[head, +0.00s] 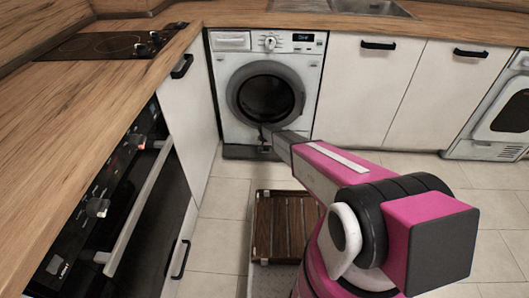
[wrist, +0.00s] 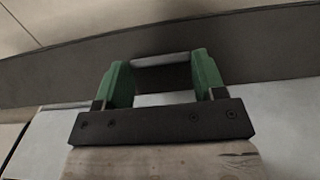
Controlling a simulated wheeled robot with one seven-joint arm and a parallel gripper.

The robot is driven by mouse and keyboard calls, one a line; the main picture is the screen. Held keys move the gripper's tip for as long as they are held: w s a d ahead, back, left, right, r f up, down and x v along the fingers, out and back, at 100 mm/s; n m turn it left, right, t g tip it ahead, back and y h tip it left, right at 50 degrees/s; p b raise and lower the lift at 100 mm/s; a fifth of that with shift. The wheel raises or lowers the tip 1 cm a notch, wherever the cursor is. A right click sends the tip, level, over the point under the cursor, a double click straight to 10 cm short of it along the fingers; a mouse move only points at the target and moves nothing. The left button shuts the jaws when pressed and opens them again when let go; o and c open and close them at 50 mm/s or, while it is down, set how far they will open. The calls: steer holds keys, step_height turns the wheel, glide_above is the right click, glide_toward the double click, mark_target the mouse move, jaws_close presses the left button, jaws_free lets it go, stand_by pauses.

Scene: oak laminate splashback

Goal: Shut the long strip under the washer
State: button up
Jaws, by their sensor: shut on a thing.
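The washer (head: 227,78) is white with a dark round door, which looks shut. Under it the long strip (head: 238,153) is dark grey and seems to stick out a little at the washer's foot. It also crosses the wrist view (wrist: 260,48) as a broad dark band. My gripper (head: 264,138) is at the strip, low in front of the door; my arm hides the strip's right part. In the wrist view my gripper (wrist: 160,60) has green fingers on either side of a short grey bar at the strip. How the bar joins the strip is not clear.
An oven (head: 110,215) with a long bar handle stands at the left. White cupboards (head: 350,95) flank the washer. A second white appliance (head: 500,115) stands at far right; tiles between are clear.

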mark_target(265, 151)
steer(key=shift+w, duration=0.3)
steer(key=o, duration=1.3)
steer(key=shift+f, duration=0.1)
steer(key=shift+s, duration=0.1)
steer(key=shift+r, duration=0.6)
step_height(265, 151, up, 10)
steer(key=shift+f, duration=0.2)
